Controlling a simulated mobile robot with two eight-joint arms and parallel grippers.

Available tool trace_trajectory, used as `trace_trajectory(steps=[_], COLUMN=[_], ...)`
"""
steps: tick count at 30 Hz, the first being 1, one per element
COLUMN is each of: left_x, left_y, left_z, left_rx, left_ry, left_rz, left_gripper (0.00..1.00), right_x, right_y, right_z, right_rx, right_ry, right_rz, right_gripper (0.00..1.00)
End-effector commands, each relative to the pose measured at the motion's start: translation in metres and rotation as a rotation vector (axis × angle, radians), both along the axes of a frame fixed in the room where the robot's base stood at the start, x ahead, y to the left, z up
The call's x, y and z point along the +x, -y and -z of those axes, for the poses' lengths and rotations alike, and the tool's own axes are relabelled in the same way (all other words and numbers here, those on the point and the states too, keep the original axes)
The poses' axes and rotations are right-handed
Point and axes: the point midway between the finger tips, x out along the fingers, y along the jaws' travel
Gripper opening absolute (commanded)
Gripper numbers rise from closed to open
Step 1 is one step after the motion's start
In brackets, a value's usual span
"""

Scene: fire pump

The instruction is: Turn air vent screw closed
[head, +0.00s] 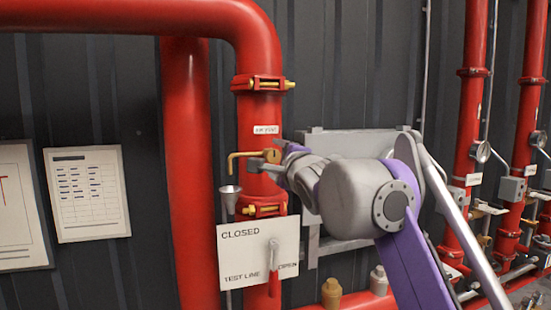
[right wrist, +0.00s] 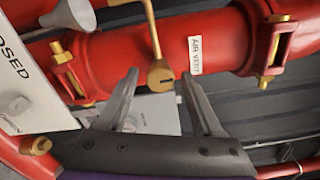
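The brass air vent screw (head: 272,156) sits on the red vertical pipe, below a small "AIR VENT" label (head: 266,129). In the right wrist view the brass screw head (right wrist: 160,75) shows a dark slot, with a thin brass tube running from it. My right gripper (head: 284,163) is close to the screw from the right. In the right wrist view my right gripper (right wrist: 159,80) is open, one finger on each side of the screw head with visible gaps. How deep the fingertips reach around it is unclear. My left gripper is not in view.
A grey funnel (head: 229,192) is below the tube's outlet. A white "CLOSED / TEST LINE / OPEN" plate (head: 240,262) with a lever (head: 274,268) hangs below. Pipe clamps (head: 262,83) and a grey box (head: 345,143) are close by. More red pipes stand right.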

Motion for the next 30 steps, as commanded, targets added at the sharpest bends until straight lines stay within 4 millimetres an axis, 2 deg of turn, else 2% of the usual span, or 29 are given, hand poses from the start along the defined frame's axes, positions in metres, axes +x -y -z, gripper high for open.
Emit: trace_trajectory(steps=[11, 14, 24, 30], left_x=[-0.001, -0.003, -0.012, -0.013], left_y=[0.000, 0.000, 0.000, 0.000], left_z=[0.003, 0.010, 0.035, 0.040], left_rx=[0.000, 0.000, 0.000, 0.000], left_ry=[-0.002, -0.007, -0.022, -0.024], left_rz=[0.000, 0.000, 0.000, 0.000], left_gripper=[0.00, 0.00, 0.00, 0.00], right_x=[-0.005, -0.017, -0.079, -0.099], right_y=[0.002, 0.005, 0.026, 0.033], right_z=[0.001, 0.002, 0.003, 0.001], right_rx=[-0.001, -0.002, -0.001, -0.002], right_ry=[-0.001, -0.002, -0.001, -0.001], right_rz=[0.001, 0.000, 0.001, 0.001], right_gripper=[0.71, 0.71, 0.71, 0.71])
